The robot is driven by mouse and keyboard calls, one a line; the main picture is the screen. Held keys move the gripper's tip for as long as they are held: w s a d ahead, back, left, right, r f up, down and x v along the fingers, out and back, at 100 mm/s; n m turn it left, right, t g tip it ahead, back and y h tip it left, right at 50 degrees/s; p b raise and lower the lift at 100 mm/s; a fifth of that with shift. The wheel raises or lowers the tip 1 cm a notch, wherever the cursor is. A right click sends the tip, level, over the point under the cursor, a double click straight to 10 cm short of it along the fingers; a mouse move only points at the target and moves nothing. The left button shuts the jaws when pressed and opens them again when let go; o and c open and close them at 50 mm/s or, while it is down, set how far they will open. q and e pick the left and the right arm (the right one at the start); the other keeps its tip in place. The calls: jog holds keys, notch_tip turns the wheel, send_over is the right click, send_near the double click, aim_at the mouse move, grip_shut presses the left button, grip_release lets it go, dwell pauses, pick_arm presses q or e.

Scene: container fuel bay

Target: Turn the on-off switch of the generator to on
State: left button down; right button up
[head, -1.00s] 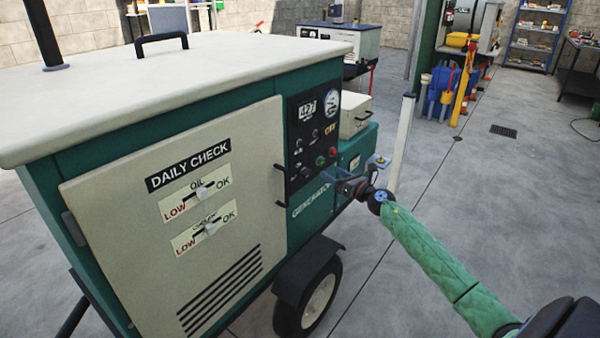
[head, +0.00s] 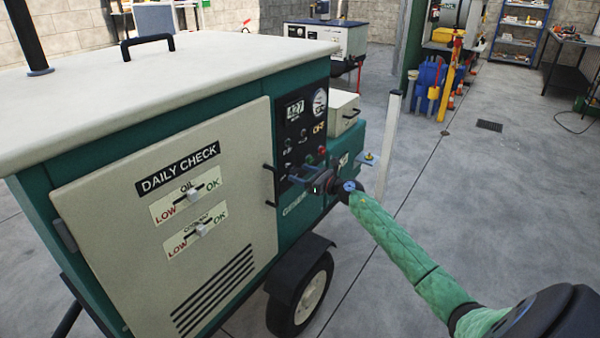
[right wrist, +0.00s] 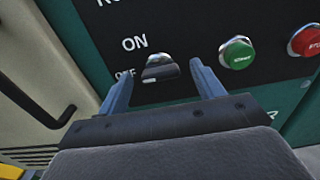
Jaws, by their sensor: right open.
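The green generator (head: 225,105) has a black control panel (head: 304,92) on its front right. In the right wrist view the on-off switch (right wrist: 160,68) is a small grey knob beside the words ON and OFF. ON is above it to the left, and its dark lever lies close to level near OFF. My right gripper (right wrist: 162,72) is open, with one blue finger on each side of the switch; whether they touch it I cannot tell. In the head view the right gripper (head: 300,170) is at the panel's lower part and hides the switch. My left gripper is not in view.
A green button (right wrist: 237,53) and a red button (right wrist: 305,42) sit right of the switch. A dark door handle (head: 268,185) is just left of my gripper. A white post (head: 388,140) stands right of the generator. Open floor lies to the right.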

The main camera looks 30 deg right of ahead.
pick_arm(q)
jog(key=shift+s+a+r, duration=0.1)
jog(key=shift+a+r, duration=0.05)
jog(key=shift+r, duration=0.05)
pick_arm(e)
jog(key=shift+w+a, duration=0.2)
jog(key=shift+w, duration=0.3)
jog(key=c, duration=1)
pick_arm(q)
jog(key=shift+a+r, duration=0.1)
pick_arm(e)
jog(key=shift+m+p, duration=0.45)
jog(key=shift+m, duration=0.05)
jog(key=m+p, duration=0.4)
jog(key=m, duration=0.4)
jog(key=shift+d+p, duration=0.15)
jog(key=shift+p, duration=0.15)
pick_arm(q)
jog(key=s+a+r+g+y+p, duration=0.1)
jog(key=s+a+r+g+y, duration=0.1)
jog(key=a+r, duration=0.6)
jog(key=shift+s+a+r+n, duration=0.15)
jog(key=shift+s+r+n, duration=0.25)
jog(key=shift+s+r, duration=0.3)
pick_arm(e)
jog(key=shift+f+m, duration=0.1)
jog(key=shift+m, duration=1.4)
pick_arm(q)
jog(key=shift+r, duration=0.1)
